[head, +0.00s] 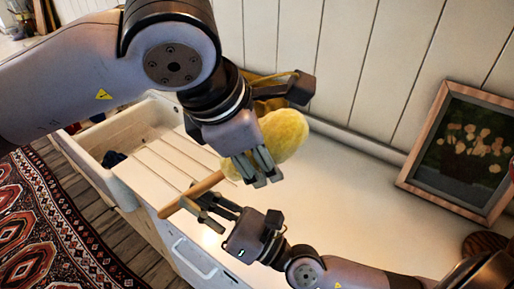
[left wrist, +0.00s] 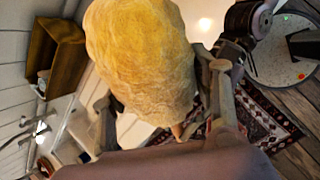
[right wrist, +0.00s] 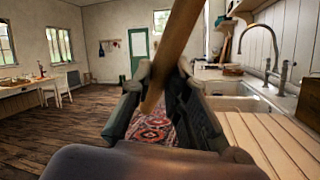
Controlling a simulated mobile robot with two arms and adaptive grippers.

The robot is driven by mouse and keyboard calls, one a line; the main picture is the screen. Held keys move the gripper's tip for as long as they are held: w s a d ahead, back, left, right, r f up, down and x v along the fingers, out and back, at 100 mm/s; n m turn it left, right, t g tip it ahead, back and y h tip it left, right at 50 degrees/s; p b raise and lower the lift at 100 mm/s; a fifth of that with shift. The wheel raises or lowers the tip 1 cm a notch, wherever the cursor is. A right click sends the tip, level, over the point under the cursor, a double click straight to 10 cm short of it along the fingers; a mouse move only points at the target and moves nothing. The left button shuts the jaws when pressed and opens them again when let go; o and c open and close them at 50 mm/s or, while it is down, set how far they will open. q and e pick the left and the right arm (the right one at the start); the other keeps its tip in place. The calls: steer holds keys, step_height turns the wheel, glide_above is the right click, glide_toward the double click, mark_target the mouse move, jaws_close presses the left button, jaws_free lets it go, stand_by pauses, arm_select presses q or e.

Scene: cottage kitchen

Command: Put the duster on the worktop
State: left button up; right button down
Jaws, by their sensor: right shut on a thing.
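The duster has a fluffy yellow head (head: 284,136) and a wooden handle (head: 192,194). It is tilted above the pale worktop (head: 345,205), with its head up to the right. My right gripper (head: 208,204) is shut on the handle, which also shows between its fingers in the right wrist view (right wrist: 170,50). My left gripper (head: 258,178) is beside the yellow head, fingers pointing down. In the left wrist view its fingers are spread apart, and the yellow head (left wrist: 140,60) fills the space beyond them. Part of the duster is hidden behind the left gripper.
A white sink (head: 110,165) and grooved drainer lie left of the worktop. A framed flower picture (head: 462,150) leans against the panelled wall at the right. A patterned rug (head: 45,230) lies on the wooden floor in front. The middle of the worktop is clear.

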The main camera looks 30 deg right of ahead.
arm_select(q)
steer(key=c, duration=0.6)
steer(key=shift+c, duration=0.6)
arm_select(e)
steer(key=c, duration=1.5)
jaws_free()
steer(key=shift+o, duration=0.2)
